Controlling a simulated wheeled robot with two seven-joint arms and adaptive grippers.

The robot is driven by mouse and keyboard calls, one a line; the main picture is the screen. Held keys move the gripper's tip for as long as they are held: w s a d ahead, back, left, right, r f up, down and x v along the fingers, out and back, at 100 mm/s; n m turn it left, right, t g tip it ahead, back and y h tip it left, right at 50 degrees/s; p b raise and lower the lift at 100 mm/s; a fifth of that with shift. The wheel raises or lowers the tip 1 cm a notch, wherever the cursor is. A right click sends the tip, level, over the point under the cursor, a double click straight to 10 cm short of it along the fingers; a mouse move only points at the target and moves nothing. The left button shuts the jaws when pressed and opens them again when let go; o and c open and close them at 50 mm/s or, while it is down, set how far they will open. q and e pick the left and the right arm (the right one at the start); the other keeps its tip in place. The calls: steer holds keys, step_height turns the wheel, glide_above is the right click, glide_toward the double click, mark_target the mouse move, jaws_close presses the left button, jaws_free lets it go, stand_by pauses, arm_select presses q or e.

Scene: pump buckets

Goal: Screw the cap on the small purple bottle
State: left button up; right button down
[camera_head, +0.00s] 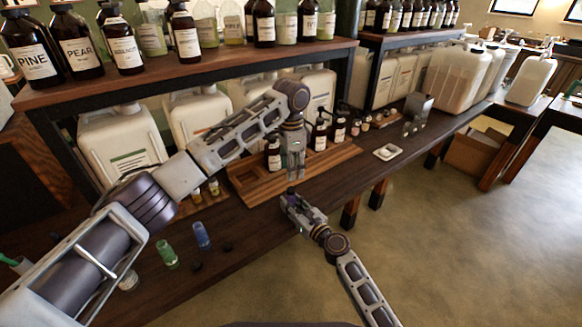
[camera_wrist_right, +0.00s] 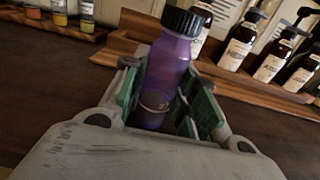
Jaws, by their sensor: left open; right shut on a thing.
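The small purple bottle (camera_wrist_right: 168,68) stands a little tilted between the green-padded fingers of my right gripper (camera_wrist_right: 168,105), which is shut on it. A black cap (camera_wrist_right: 183,21) sits on the bottle's mouth; I cannot tell how tight it is. In the head view my right gripper (camera_head: 292,203) is at the front edge of the table. My left gripper (camera_head: 295,174) is open and points down just above and beyond it, close to the bottle's top. The bottle is mostly hidden there between the two grippers.
A wooden tray (camera_head: 250,193) with dark pump bottles lies behind the grippers. A green bottle (camera_head: 167,253) and a blue bottle (camera_head: 201,235) stand on the table at left, with small black caps (camera_head: 197,267) nearby. A white dish (camera_head: 388,152) lies at right. A shelf (camera_head: 190,75) rises behind.

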mark_target(291, 189)
arm_select(q)
steer(key=n, duration=0.5)
steer(key=shift+n, duration=0.3)
steer(key=n, duration=0.5)
steer(key=shift+s+a, duration=0.1)
steer(key=n, duration=0.5)
steer(key=shift+n, duration=0.4)
steer(key=n, duration=0.4)
steer(key=shift+n, duration=0.4)
steer(key=shift+f, duration=4)
steer(key=shift+c, duration=0.3)
